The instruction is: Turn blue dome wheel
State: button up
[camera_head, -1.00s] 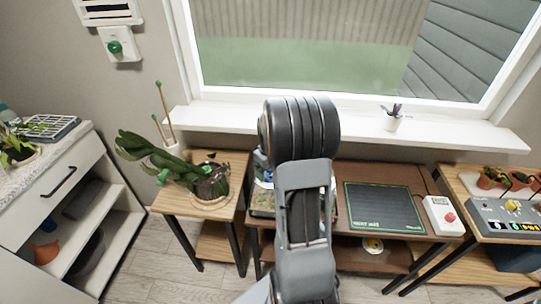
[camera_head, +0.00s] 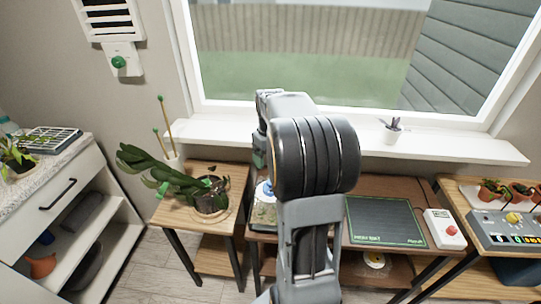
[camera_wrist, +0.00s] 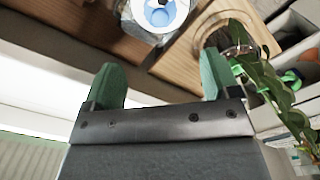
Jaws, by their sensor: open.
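The blue dome wheel (camera_wrist: 160,12) shows at the top edge of the wrist view as a blue knob inside a white ring, partly cut off. In the head view a small blue part of it (camera_head: 266,187) shows on the brown table, left of my arm, which covers much of that area. My gripper (camera_wrist: 160,76) has two green fingers spread wide with nothing between them. The wheel lies beyond the fingertips, roughly centred between them and apart from them. In the head view my gripper is mostly hidden behind my arm.
A leafy plant in a pot (camera_head: 212,197) stands on the wooden stand left of the table. The white window sill (camera_head: 220,128) runs close behind. A dark green mat (camera_head: 385,220) and a white box with a red button (camera_head: 444,229) lie to the right.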

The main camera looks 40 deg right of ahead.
aim_at(270, 189)
notch_tip(270, 189, down, 14)
jog(key=m+p, duration=0.1)
jog(key=m, duration=1.2)
jog(key=shift+p, duration=0.35)
jog(key=shift+c, duration=0.4)
